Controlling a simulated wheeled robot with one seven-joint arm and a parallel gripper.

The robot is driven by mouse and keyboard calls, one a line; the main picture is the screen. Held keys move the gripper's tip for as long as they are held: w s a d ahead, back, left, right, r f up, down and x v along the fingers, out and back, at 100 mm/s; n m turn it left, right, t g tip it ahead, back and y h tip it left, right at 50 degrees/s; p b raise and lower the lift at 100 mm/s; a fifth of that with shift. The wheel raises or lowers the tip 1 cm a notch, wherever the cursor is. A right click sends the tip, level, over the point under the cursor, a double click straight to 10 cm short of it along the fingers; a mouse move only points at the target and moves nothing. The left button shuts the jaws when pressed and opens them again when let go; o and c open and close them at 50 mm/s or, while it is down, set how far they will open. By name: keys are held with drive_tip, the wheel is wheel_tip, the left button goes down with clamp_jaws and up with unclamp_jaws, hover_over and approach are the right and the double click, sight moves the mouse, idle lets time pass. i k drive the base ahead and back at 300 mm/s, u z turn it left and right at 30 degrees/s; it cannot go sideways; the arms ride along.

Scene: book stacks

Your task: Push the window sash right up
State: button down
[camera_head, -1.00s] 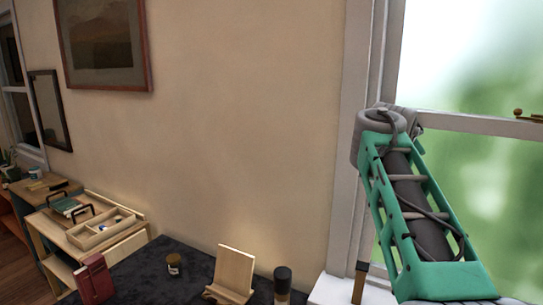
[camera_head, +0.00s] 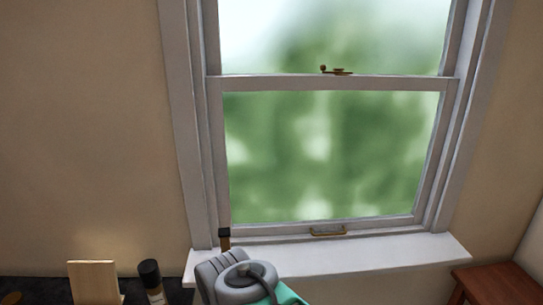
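The window's lower sash (camera_head: 330,232) is a white frame around blurred green glass, and its bottom rail rests at the sill (camera_head: 400,251). A brass pull handle (camera_head: 328,231) is on the bottom rail. A brass catch (camera_head: 336,70) sits on the meeting rail, where the upper sash (camera_head: 453,35) begins. A dark-headed, brown-handled object (camera_head: 224,239) stands upright at the sash's lower left. Part of my arm, grey and teal, shows at the bottom, in front of the sill.
A dark surface (camera_head: 40,290) at the lower left holds a wooden stand (camera_head: 93,282) and a dark cylindrical bottle (camera_head: 150,279). A reddish-brown wooden table or stool (camera_head: 497,284) stands at the lower right. The wall left of the window is bare.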

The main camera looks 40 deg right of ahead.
sight(215, 86)
drive_tip(key=z, duration=1.25)
drive_tip(key=i, duration=0.9)
drive_tip(key=u, duration=0.8)
